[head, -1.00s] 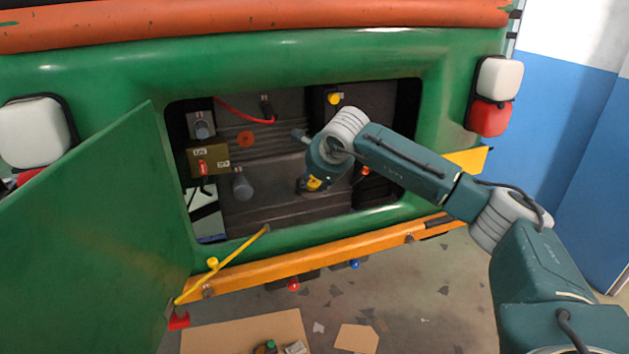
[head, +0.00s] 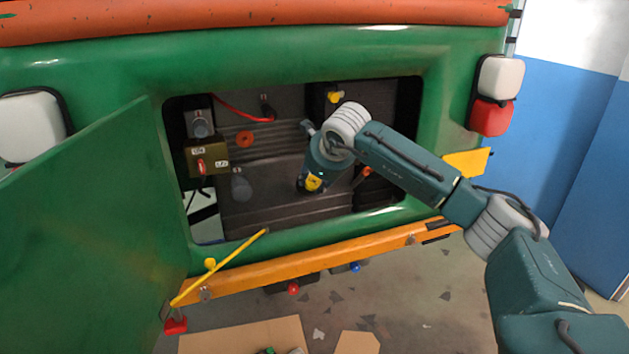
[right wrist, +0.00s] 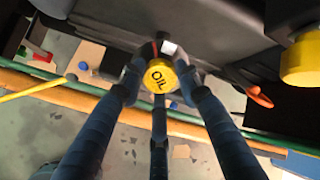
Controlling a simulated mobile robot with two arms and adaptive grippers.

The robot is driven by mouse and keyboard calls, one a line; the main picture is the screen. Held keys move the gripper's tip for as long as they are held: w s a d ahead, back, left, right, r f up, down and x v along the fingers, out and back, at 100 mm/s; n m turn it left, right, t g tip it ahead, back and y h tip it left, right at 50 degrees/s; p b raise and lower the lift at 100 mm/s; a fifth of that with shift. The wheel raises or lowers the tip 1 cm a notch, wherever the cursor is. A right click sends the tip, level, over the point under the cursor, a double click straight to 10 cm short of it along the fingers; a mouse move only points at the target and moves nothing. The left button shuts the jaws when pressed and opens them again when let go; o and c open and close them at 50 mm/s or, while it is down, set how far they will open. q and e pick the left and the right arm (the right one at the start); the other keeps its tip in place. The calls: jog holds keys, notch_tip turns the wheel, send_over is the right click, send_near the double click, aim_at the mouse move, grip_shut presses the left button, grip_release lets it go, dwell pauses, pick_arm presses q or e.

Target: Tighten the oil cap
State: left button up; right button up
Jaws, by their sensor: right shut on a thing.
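The yellow oil cap (right wrist: 160,75), marked "OIL", sits between the fingers of my right gripper in the right wrist view. My right gripper (right wrist: 160,80) is shut around it, with the dark fingers on its sides. In the head view my right gripper (head: 309,186) is inside the open engine bay, and part of the yellow cap (head: 313,184) shows there. The filler under the cap is hidden, so I cannot tell how tightly it is seated. My left gripper is not in view.
The green bay door (head: 85,230) stands open at left. A second yellow cap (head: 335,97) is higher in the bay and close in the right wrist view (right wrist: 302,57). An orange handle (right wrist: 258,96) is right of the gripper. A yellow rod (head: 235,256) crosses the lower-left opening.

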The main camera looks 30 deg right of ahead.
jog(key=shift+f+m+b, duration=0.25)
jog(key=shift+m+b, duration=0.4)
jog(key=shift+m, duration=0.25)
jog(key=shift+m+b, duration=0.35)
jog(key=shift+m, duration=0.35)
jog(key=shift+r+m, duration=0.1)
jog(key=shift+m, duration=0.3)
jog(key=shift+a+f+m+b, duration=0.1)
jog(key=shift+f+m+b, duration=0.1)
jog(key=shift+m+b, duration=0.45)
jog(key=o, duration=0.8)
jog(key=shift+r+m, duration=0.15)
jog(key=shift+m, duration=0.1)
jog(key=o, duration=0.3)
jog(key=shift+w, duration=0.15)
jog(key=shift+c, duration=0.4)
jog(key=shift+r, duration=0.1)
